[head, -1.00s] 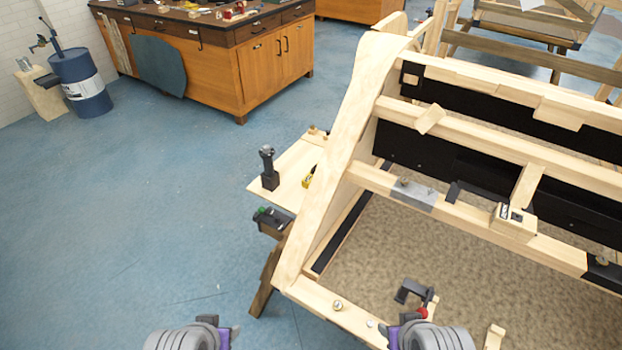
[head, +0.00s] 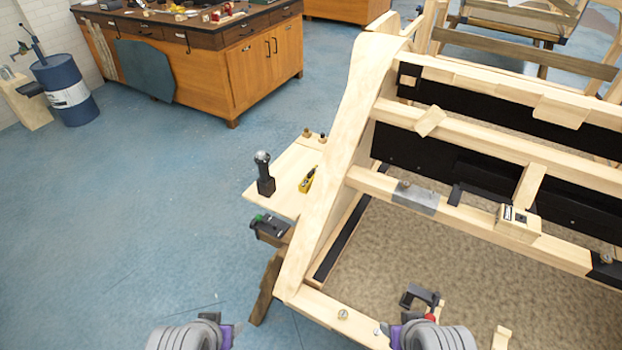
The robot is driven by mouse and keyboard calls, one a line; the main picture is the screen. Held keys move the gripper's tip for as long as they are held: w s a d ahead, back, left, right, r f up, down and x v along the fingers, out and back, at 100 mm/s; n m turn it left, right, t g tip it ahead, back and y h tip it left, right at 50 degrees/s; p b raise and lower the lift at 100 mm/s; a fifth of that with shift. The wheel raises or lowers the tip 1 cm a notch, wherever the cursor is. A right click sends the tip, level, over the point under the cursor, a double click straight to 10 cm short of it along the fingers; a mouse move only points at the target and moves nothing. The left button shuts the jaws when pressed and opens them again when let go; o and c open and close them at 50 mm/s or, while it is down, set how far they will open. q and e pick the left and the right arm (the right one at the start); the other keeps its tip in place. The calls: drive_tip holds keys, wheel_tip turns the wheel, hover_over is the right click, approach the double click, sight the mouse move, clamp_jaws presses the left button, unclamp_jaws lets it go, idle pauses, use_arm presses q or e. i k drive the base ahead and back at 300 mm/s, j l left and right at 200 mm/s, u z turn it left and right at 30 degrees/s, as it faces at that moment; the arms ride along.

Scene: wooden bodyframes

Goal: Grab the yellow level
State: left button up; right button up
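A small yellow and black tool (head: 309,179), which looks like the yellow level, lies on a light wooden board (head: 284,198) left of the large wooden bodyframe (head: 340,150). My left gripper (head: 232,335) is at the bottom edge, over the blue floor, well below and left of the board. My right gripper (head: 390,332) is at the bottom edge by the frame's lower rail. Both are only partly in view and well apart from the yellow tool. Their fingertips are too hidden to tell open from shut.
A black upright tool (head: 264,174) stands on the board left of the yellow tool. A dark clamp-like item (head: 270,229) is at the board's near edge. A black clamp (head: 418,297) is near my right gripper. The blue floor (head: 120,230) at left is clear.

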sight(305, 185)
drive_tip(key=i+j+z, duration=0.1)
drive_tip(key=j, duration=0.3)
drive_tip(key=i+j+z, duration=0.15)
drive_tip(key=j, duration=0.3)
drive_tip(key=i+j+z, duration=0.1)
drive_tip(key=i+j, duration=0.15)
drive_tip(key=j, duration=0.2)
drive_tip(key=i+j+z, duration=0.15)
drive_tip(key=j, duration=0.3)
drive_tip(key=i+j+z, duration=0.1)
drive_tip(key=j, duration=0.35)
